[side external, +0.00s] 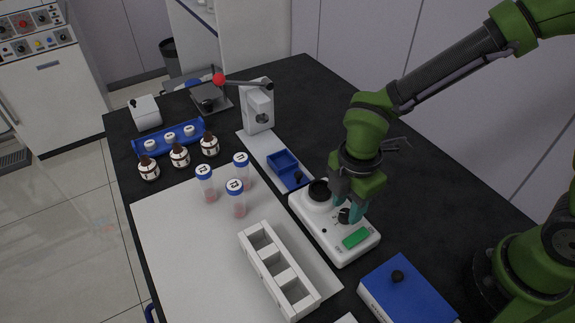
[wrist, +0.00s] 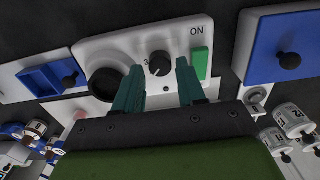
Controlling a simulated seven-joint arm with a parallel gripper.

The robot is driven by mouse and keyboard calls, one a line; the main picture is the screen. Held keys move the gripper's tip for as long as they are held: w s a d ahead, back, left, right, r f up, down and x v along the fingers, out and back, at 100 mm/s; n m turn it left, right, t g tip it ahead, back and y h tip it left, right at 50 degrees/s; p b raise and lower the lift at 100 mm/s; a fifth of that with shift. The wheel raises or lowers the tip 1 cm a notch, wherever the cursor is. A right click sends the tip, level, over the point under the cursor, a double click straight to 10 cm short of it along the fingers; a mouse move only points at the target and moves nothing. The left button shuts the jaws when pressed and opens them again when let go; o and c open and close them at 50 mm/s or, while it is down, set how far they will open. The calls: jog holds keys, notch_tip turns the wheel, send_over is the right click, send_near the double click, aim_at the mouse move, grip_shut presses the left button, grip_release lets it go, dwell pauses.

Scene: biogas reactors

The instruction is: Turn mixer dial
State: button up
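The white mixer (side external: 332,248) stands on the table below my gripper. Its dark round dial (wrist: 160,64) shows in the wrist view with a "3" printed to its left. In the side view the dial (side external: 344,216) is partly hidden by my fingers. My gripper (wrist: 160,74) is open, its two teal fingers pointing at the mixer's face, one on each side of the dial with gaps visible. In the side view my gripper (side external: 349,208) is low over the mixer. Whether the fingertips reach the dial's depth is unclear.
The mixer has a green button (wrist: 200,62) beside "ON" and a dark round cup holder (wrist: 105,83). A blue box with a black knob (side external: 408,292) stands close by. A white rack (side external: 277,268), capped tubes (side external: 236,198) and a blue tray (side external: 288,167) lie left of the gripper.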

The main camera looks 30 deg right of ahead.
aim_at(345, 213)
notch_tip(345, 213, up, 15)
dwell(0.3)
jog(key=shift+r, duration=0.1)
jog(key=s+d+r+m+t+y, duration=0.1)
jog(key=s+d+m+t, duration=0.1)
jog(key=d+m, duration=0.5)
jog(key=s+d+r+m+t+y, duration=0.1)
jog(key=d+m+t, duration=0.4)
jog(key=m, duration=1)
jog(key=s+d+r, duration=0.1)
jog(key=d, duration=0.2)
jog(key=shift+s, duration=0.2)
